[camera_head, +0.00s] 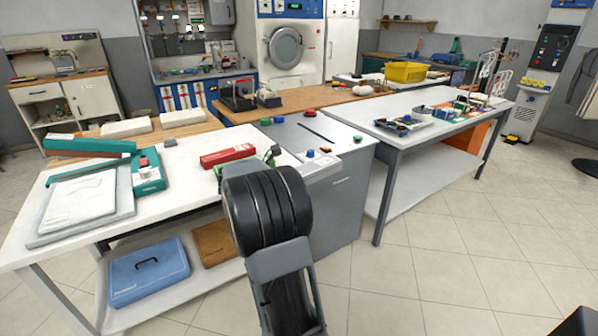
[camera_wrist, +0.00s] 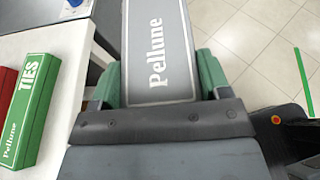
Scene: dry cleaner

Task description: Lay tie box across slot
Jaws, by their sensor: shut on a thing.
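My gripper (camera_wrist: 160,92) is shut on a long grey box (camera_wrist: 158,45) marked "Pellune" in the wrist view. Its green fingers press the box's two sides, and the box points away from the wrist. The far end is cut off by the picture's top edge. In the head view my own arm hides the gripper and the held box. A dark narrow slot (camera_head: 316,132) lies in the top of the grey cabinet (camera_head: 345,185), beyond my arm. A green box marked "TIES" (camera_wrist: 30,112) lies on the white table, left of my gripper.
A red box (camera_head: 227,156) lies on the white table (camera_head: 190,190) beside the green one. Red, green and blue knobs stand around the slot on the cabinet. A second white table (camera_head: 400,125) with small goods stands right of it. Open tiled floor lies in front.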

